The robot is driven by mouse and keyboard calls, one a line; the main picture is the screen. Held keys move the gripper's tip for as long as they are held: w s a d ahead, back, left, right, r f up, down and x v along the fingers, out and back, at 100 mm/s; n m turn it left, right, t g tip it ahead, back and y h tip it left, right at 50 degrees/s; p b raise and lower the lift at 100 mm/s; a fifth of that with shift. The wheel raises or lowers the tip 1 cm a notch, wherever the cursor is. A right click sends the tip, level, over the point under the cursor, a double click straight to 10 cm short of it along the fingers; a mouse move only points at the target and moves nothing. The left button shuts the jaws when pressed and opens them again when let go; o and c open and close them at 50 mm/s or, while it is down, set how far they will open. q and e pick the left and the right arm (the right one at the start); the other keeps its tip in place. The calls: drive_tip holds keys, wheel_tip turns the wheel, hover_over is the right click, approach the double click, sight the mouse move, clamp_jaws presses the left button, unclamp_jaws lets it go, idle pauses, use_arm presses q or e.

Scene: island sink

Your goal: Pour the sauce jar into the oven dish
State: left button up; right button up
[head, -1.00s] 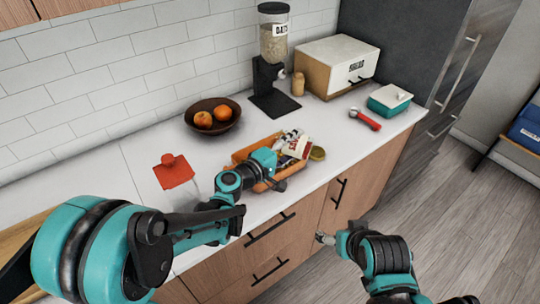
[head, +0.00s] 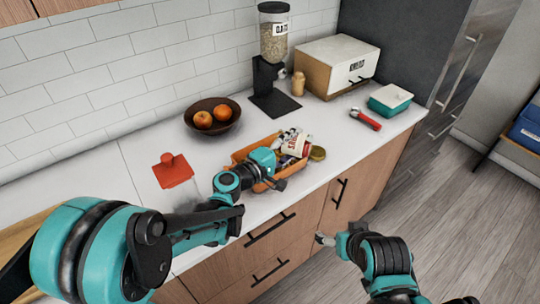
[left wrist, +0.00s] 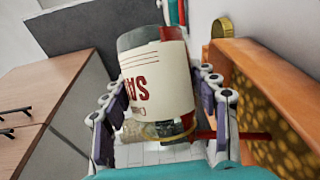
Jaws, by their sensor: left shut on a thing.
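The sauce jar (head: 296,146), with a white and red label, is in my left gripper (head: 283,157) over the orange oven dish (head: 239,155). The oven dish (left wrist: 262,62) is at the right there, with yellowish-brown round contents. In the head view my gripper and the jar hide much of its inside. Whether sauce is flowing is not clear. My right gripper (head: 322,239) hangs in front of the drawers, its jaws too small to read.
A gold lid (head: 318,153) lies on the counter beside the dish. A red knobbed piece (head: 173,171) and a fruit bowl (head: 212,130) are at left.

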use_arm(q)
drive_tip(key=shift+w+a+f+n+b, duration=0.1)
drive_tip(key=shift+a+f+n+b, duration=0.1)
drive_tip(key=shift+n+b, duration=0.4)
idle(1.0)
drive_tip(key=shift+w+a+r+n+t+h+b, duration=0.1)
drive_tip(key=shift+a+r+n+t+h+b, duration=0.2)
drive_tip(key=shift+n, duration=0.4)
drive_tip(key=shift+w+a+r+n+t+h+b, duration=0.1)
drive_tip(key=shift+a+r+n+t+b, duration=0.3)
drive_tip(key=shift+n, duration=0.3)
idle(2.0)
